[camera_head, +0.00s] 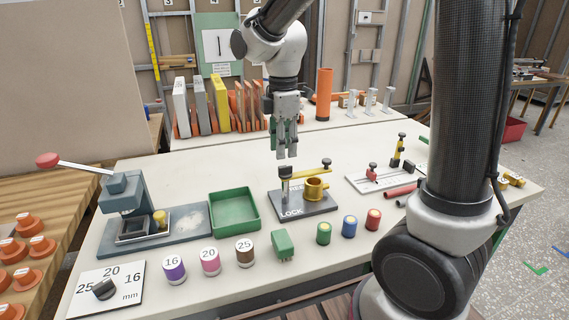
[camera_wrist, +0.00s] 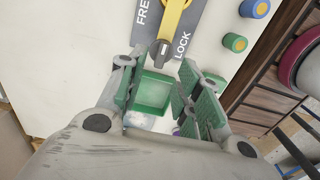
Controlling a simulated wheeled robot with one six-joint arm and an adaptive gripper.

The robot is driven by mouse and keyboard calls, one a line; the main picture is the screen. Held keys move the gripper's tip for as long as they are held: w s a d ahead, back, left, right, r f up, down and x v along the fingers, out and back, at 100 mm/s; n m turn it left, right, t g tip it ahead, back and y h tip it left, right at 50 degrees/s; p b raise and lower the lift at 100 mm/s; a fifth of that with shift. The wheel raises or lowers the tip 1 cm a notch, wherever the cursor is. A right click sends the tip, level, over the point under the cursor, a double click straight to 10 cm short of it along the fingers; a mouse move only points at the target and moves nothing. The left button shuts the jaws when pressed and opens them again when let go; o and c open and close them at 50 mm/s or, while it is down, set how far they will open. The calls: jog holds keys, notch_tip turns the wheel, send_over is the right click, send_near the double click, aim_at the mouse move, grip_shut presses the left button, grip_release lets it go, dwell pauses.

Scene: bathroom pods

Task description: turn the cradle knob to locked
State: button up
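The cradle is a dark grey plate (camera_head: 318,208) with a yellow cup (camera_head: 315,188) and a yellow arm across it.
A green tray (camera_head: 257,224) lies left of the cradle. A press with a red-tipped lever (camera_head: 122,190) stands farther left. A green block (camera_head: 283,244) and several coloured cylinders line the front. A rail fixture (camera_head: 367,182) is right.

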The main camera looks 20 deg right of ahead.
aim_at(283, 166)
notch_tip(283, 166, down, 6)
jog(key=shift+r, duration=0.2)
grip_shut()
